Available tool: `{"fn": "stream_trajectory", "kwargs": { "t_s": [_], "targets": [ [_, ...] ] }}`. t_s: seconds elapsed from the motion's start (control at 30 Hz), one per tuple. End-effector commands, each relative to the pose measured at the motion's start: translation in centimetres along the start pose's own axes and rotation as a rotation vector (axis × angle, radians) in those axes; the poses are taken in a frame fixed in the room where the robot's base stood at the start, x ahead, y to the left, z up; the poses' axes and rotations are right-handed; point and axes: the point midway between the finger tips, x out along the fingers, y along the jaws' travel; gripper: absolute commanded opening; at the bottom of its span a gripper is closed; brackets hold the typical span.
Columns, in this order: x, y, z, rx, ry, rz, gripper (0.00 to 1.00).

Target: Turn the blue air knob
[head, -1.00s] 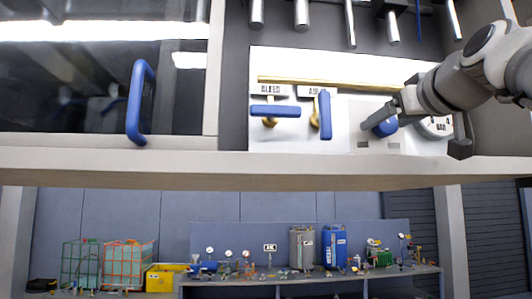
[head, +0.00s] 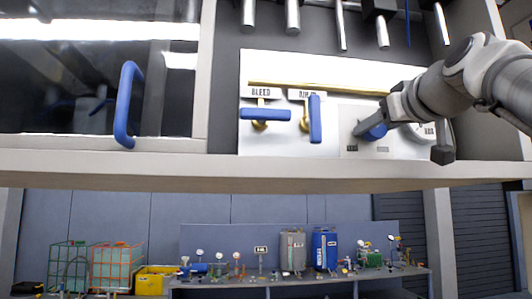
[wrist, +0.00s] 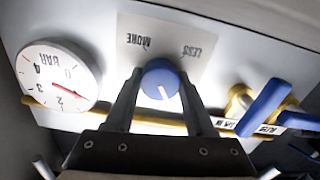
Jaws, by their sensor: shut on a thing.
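The blue air knob (wrist: 160,84) is round with a white pointer line. It sits on a pale plate marked MORE and LESS, upside down in the wrist view. My gripper (wrist: 160,78) has one finger on each side of the knob and is shut on it. In the head view my gripper (head: 372,128) covers part of the blue knob (head: 378,131). The white BAR gauge (wrist: 62,78) beside it has a red needle near 2 to 3. In the head view my gripper partly hides the gauge.
Two blue lever handles on brass valves, the bleed lever (head: 265,114) and another lever (head: 315,119), stand left of the knob on the white panel (head: 290,68). A brass pipe (head: 318,87) runs above. A blue door handle (head: 126,105) is further left.

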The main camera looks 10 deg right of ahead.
Motion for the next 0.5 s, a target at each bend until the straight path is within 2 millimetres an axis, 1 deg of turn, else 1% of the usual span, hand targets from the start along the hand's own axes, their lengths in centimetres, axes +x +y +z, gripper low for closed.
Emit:
{"fn": "stream_trajectory", "kwargs": {
  "t_s": [0.27,0.5],
  "targets": [
    [-0.05,0.02,-0.11,0.075,0.000,0.000,0.00],
    [-0.08,0.10,-0.18,0.250,0.001,0.001,0.00]
  ]
}}
